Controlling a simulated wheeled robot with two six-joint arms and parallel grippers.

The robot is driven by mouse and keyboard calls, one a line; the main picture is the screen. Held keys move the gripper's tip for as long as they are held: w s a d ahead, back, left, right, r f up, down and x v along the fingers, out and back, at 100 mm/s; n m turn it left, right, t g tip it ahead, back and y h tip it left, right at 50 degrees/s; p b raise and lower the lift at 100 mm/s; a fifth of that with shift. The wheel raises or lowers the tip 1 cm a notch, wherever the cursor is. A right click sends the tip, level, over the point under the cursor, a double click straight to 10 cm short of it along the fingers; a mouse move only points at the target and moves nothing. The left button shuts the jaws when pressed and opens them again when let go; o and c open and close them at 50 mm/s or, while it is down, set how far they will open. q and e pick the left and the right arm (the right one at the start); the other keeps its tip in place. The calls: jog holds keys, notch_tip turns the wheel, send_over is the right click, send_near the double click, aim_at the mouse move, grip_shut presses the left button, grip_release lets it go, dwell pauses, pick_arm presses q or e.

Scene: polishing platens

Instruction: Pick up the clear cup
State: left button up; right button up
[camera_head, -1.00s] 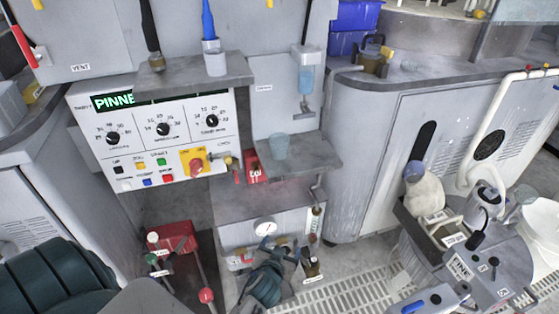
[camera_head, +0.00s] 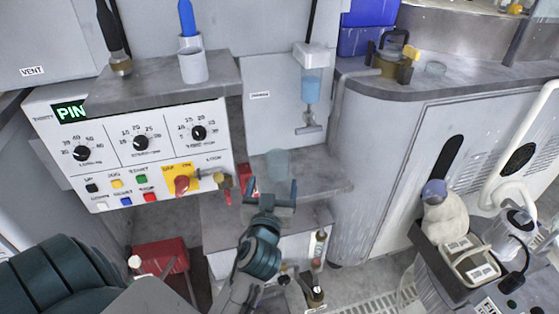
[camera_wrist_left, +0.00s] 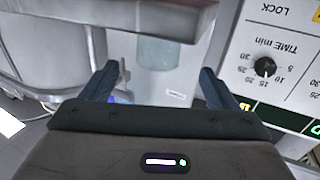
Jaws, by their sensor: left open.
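The clear cup (camera_head: 278,164) is a bluish see-through cup standing upright on the small grey shelf (camera_head: 325,172) below the soap dispenser. In the left wrist view the cup (camera_wrist_left: 158,52) shows beyond and between the fingers. My left gripper (camera_head: 272,190) is open and empty, with a finger toward each side, just in front of the cup and a little below it in the picture. The two fingers also show in the left wrist view (camera_wrist_left: 160,75), apart from the cup. My right gripper is not in view.
A control panel (camera_head: 145,150) with dials and a red knob (camera_head: 182,185) is left of the shelf. A soap dispenser (camera_head: 311,85) hangs above it. A grey upper ledge holds a white cup (camera_head: 193,66). A grey cabinet (camera_head: 410,160) stands close on the right.

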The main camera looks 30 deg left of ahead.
aim_at(275, 169)
pick_arm(q)
jog(key=x, duration=0.3)
jog(key=shift+w+a+r, duration=0.15)
jog(key=shift+w+r, duration=0.05)
jog(key=shift+w, duration=0.1)
jog(key=shift+w+a+f, duration=0.1)
jog(key=shift+w+a, duration=0.05)
jog(key=shift+w, duration=0.1)
jog(key=p+x, duration=0.1)
jog(key=x, duration=0.4)
jog(key=shift+w, duration=0.2)
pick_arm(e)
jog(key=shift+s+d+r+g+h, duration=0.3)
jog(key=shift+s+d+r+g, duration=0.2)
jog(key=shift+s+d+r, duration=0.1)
pick_arm(q)
jog(key=c, duration=1.1)
jog(key=shift+c, duration=0.2)
jog(key=shift+r, duration=0.2)
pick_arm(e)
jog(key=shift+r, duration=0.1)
